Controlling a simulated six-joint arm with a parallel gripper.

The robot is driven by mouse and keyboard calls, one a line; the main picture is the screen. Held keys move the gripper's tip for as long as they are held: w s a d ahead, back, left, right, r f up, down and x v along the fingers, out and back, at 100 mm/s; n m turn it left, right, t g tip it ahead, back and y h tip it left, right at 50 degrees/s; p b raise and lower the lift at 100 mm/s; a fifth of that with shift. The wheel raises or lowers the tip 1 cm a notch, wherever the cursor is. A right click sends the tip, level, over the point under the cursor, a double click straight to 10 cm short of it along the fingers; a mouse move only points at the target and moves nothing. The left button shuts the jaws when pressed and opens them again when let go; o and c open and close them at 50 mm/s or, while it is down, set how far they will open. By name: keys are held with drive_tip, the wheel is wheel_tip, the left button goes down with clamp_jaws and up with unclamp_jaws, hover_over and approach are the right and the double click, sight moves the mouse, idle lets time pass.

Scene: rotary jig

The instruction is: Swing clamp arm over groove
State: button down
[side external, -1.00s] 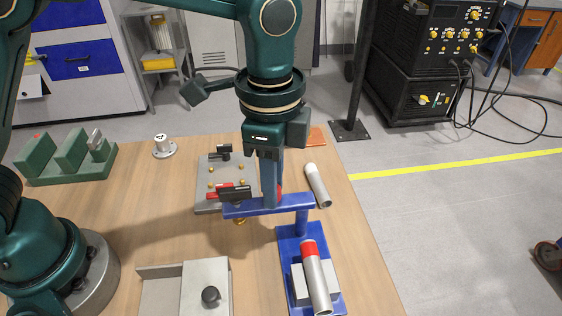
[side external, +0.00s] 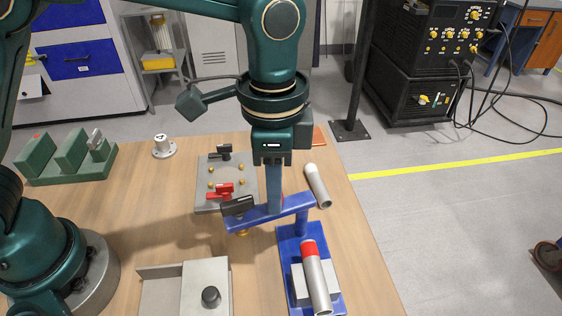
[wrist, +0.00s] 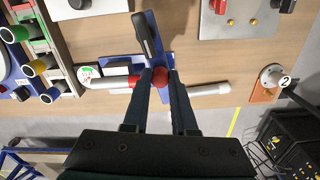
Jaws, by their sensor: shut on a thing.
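The blue clamp arm (side external: 262,218) sits on a post on a blue base (side external: 288,240). Its free end, with a black piece (side external: 238,205), points left, away from the block. A tube with a red band (side external: 315,275) lies on the pale block (side external: 299,284) on the base, covering any groove there. My gripper (side external: 273,208) points down at the arm. In the wrist view my gripper (wrist: 160,76) is shut on the red ball knob (wrist: 159,77) of the arm, and the black piece (wrist: 145,38) shows beyond it.
A grey plate (side external: 232,172) with red and black toggle handles stands just behind the arm's free end. A loose grey tube (side external: 318,186) lies behind the post. A grey fixture with a black knob (side external: 211,296) is at front left. The table between is clear.

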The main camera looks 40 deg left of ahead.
sight(314, 204)
drive_tip(key=shift+w+d+n, duration=0.1)
drive_tip(key=shift+d+n, duration=0.8)
drive_tip(key=shift+n, duration=1.65)
drive_tip(key=shift+w+d+n, duration=0.15)
drive_tip(key=shift+d+n, duration=0.8)
drive_tip(key=shift+n, duration=1.55)
drive_tip(key=shift+w+d+n, duration=0.1)
drive_tip(key=shift+d+n, duration=0.8)
drive_tip(key=shift+n, duration=1.65)
drive_tip(key=c, duration=0.7)
unclamp_jaws()
drive_tip(key=shift+r, duration=0.15)
drive_tip(key=shift+r, duration=2.45)
